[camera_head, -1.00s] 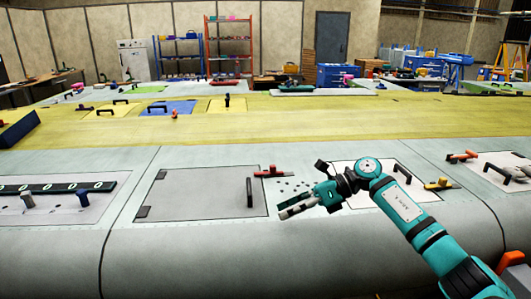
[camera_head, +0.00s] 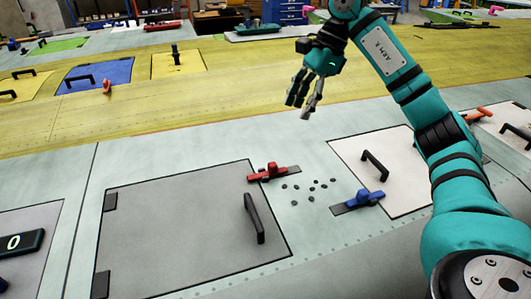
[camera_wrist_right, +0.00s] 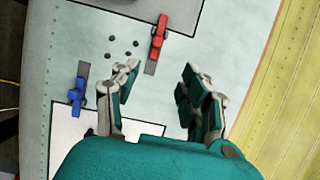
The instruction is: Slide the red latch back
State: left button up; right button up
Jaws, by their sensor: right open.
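The red latch (camera_head: 268,172) sits on a dark slide strip at the upper right edge of the grey hatch panel (camera_head: 185,232). It also shows in the right wrist view (camera_wrist_right: 159,36), beyond my fingers. My right gripper (camera_head: 298,103) is raised over the wing, behind and to the right of the red latch, fingers pointing down. In the right wrist view the two fingers (camera_wrist_right: 158,95) are apart with nothing between them. The gripper does not touch the latch. My left gripper is not in view.
A blue latch (camera_head: 362,199) sits by the white panel (camera_head: 405,160) on the right. Several small dark pieces (camera_head: 308,189) lie between the two latches. A black handle (camera_head: 254,218) stands up from the grey panel. The yellow wing strip behind is mostly clear.

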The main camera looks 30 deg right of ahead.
send_near(274, 163)
jog(key=p+x, duration=0.2)
jog(key=x, duration=0.6)
jog(key=shift+a+f+p, duration=0.15)
jog(key=shift+f+p, duration=0.1)
jog(key=shift+p, duration=0.05)
jog(key=shift+a+f, duration=0.2)
jog(key=shift+f, duration=0.35)
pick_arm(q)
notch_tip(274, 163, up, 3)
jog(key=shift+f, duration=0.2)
pick_arm(e)
jog(key=shift+c, duration=1)
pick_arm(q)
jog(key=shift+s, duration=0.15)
pick_arm(e)
grip_shut()
